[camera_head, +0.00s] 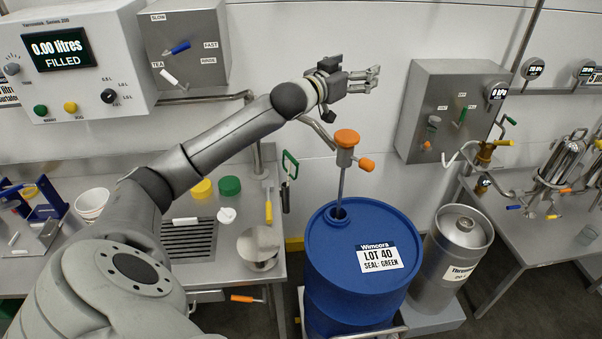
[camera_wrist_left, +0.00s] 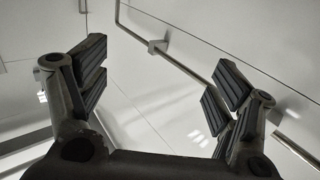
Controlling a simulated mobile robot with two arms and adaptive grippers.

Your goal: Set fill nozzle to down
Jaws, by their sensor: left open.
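My left arm reaches up across the middle of the head view. Its left gripper (camera_head: 372,80) is open and empty in front of the white wall, above and right of an orange-topped lance (camera_head: 346,139). That lance stands upright in the opening of a blue drum (camera_head: 355,262) and has an orange side handle. A grey pipe (camera_head: 205,98) runs from under the filler box (camera_head: 75,60) and bends down behind my arm. No label marks the fill nozzle, so I cannot tell which part it is. In the left wrist view the open fingers (camera_wrist_left: 160,90) have only wall and piping between them.
A steel keg (camera_head: 460,245) stands right of the drum. A grey control panel (camera_head: 455,110) with levers hangs on the wall to the right. The left bench holds a white bucket (camera_head: 91,205), yellow and green lids (camera_head: 229,186) and a drain grate (camera_head: 188,240).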

